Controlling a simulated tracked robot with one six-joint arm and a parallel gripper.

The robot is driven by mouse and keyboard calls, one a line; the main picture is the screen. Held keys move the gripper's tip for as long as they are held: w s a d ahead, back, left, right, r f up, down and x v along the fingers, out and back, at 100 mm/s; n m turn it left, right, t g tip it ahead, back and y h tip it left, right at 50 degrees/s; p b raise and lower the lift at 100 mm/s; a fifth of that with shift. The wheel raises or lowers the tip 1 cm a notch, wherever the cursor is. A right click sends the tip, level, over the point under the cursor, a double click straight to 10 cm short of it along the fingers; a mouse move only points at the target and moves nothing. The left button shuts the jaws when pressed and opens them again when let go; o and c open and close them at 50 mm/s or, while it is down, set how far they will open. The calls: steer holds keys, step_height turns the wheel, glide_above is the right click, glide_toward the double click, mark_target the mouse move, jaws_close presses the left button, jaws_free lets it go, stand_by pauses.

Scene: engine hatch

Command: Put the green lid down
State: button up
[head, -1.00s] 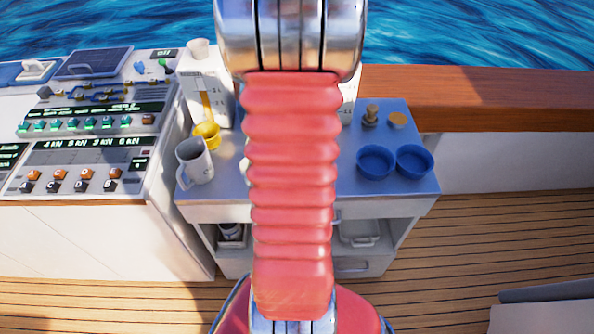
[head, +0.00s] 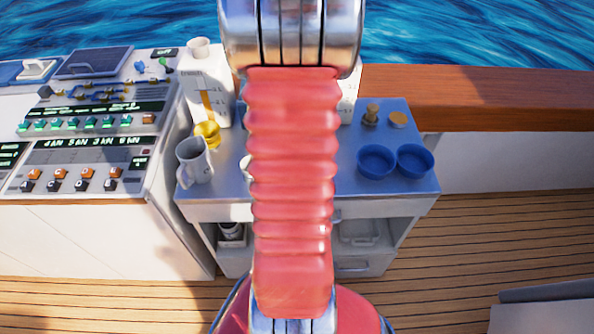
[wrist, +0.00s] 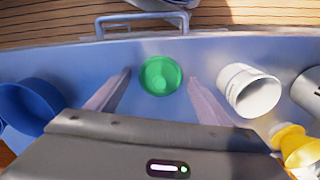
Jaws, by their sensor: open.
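The green lid (wrist: 160,76) lies on the blue-grey tabletop (wrist: 65,65) in the wrist view, round with a raised middle. My gripper (wrist: 157,78) is open, its two pale fingers apart on either side of the lid, with visible gaps between each finger and the lid. In the head view my red ribbed arm hides the lid and the gripper.
In the wrist view a blue bowl (wrist: 28,105) is left of my gripper. A white cup (wrist: 250,90) and a yellow item (wrist: 295,145) are to the right. The head view shows two blue bowls (head: 376,161) (head: 414,160), a mug (head: 194,160) and a bottle stopper (head: 371,114).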

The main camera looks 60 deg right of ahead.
steer(key=shift+r, duration=0.1)
step_height(320, 180, up, 12)
stand_by(0.6)
stand_by(0.7)
steer(key=w+a+r+n+t+h, duration=0.1)
steer(key=w+a+r+n, duration=0.25)
steer(key=w+a, duration=0.35)
steer(key=w+a+r+n+t+h, duration=0.1)
steer(key=w+a+r+n, duration=0.3)
steer(key=a, duration=0.5)
steer(key=a+r+n+t+y, duration=0.1)
steer(key=a+r+n, duration=0.1)
steer(key=a, duration=0.8)
steer(key=a+r+n+t+y, duration=0.1)
steer(key=a+n, duration=0.4)
steer(key=a, duration=0.5)
step_height(320, 180, up, 2)
steer(key=shift+w+a+r+t, duration=0.15)
steer(key=shift+a+t, duration=0.2)
steer(key=shift+t, duration=0.45)
